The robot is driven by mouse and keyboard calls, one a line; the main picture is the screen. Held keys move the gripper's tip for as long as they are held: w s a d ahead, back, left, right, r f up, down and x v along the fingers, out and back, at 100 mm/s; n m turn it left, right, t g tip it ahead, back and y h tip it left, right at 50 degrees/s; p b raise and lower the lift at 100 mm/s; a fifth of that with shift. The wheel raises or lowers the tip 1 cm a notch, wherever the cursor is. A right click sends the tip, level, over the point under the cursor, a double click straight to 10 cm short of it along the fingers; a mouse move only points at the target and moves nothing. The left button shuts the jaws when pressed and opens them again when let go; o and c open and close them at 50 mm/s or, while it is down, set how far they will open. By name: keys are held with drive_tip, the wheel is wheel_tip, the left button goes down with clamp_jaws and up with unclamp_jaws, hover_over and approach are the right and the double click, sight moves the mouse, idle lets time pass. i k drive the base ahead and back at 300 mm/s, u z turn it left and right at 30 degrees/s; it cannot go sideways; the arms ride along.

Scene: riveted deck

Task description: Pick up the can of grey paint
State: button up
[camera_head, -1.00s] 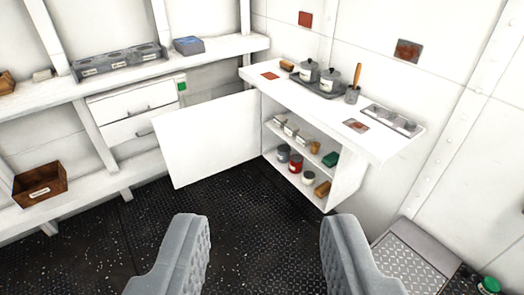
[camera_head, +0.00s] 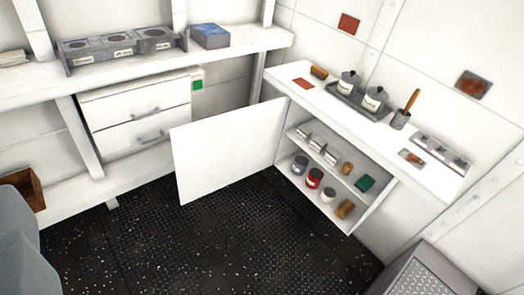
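A small grey can (camera_head: 299,165) with a pale label stands on the lower shelf of the open white cabinet (camera_head: 385,205), at the left end of its row. Its label is too small to read. A red can (camera_head: 314,178) and a whitish can (camera_head: 328,195) stand to its right. One grey finger of my gripper (camera_head: 22,250) shows at the lower left edge, far from the cans. The other finger is out of the frame. No object shows at the visible finger.
The white cabinet door (camera_head: 228,150) stands open to the left of the cans. The dark deck (camera_head: 220,240) in front is clear. A grey metal box (camera_head: 430,272) is at lower right.

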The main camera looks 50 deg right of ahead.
sight(300, 163)
drive_tip(key=z, duration=0.15)
drive_tip(key=i, duration=1.25)
drive_tip(key=z, duration=0.75)
drive_tip(key=i, duration=0.55)
drive_tip(key=z, duration=0.35)
drive_tip(key=k, duration=0.85)
drive_tip(key=z, duration=0.2)
drive_tip(key=i, duration=0.85)
drive_tip(key=u, duration=0.1)
